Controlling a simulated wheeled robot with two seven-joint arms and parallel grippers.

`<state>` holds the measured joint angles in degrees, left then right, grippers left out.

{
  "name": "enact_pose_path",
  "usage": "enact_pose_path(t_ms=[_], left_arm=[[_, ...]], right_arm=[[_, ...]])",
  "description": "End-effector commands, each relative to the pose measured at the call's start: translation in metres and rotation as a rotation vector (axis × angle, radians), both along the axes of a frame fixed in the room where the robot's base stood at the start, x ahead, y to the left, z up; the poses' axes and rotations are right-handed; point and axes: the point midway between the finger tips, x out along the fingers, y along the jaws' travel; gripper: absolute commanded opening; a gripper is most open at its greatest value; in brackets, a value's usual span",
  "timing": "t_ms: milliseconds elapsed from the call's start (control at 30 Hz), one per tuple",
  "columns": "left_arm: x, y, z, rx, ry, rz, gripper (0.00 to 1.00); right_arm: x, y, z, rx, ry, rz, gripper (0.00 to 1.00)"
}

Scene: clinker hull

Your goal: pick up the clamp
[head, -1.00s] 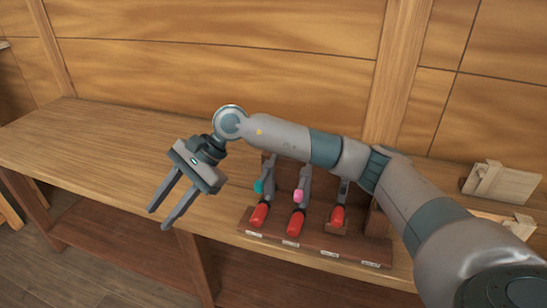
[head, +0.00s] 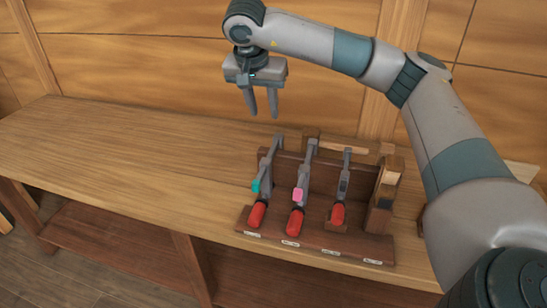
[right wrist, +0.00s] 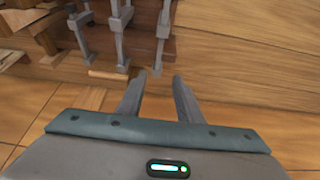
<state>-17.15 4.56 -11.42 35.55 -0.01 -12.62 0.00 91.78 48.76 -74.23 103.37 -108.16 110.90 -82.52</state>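Three clamps with red handles stand in a dark wooden rack (head: 315,243) on the bench. The left clamp (head: 266,180) has a teal part, the middle clamp (head: 303,185) a pink part, and the right clamp (head: 343,185) neither. I cannot tell which one the task means. My right gripper (head: 262,114) is open and empty, above and behind the left clamp, fingers pointing down. In the right wrist view its open fingers (right wrist: 157,95) show with nothing between them, the clamps' grey bars beyond. My left gripper is not in view.
The rack stands on a wooden bench (head: 120,150) against a plank wall (head: 170,65). Wooden blocks (head: 385,190) are at the rack's right end. The bench left of the rack is clear. A lower shelf (head: 110,235) runs underneath.

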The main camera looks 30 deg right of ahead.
Motion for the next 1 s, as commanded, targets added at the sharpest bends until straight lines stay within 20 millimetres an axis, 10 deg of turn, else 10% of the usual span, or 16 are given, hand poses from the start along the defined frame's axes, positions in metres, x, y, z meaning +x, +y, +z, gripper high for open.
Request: enact_pose_path(t_ms=[1000], left_arm=[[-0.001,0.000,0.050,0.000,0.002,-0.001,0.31]], right_arm=[[0.030,-0.035,-0.111,0.002,0.001,0.001,0.33]])
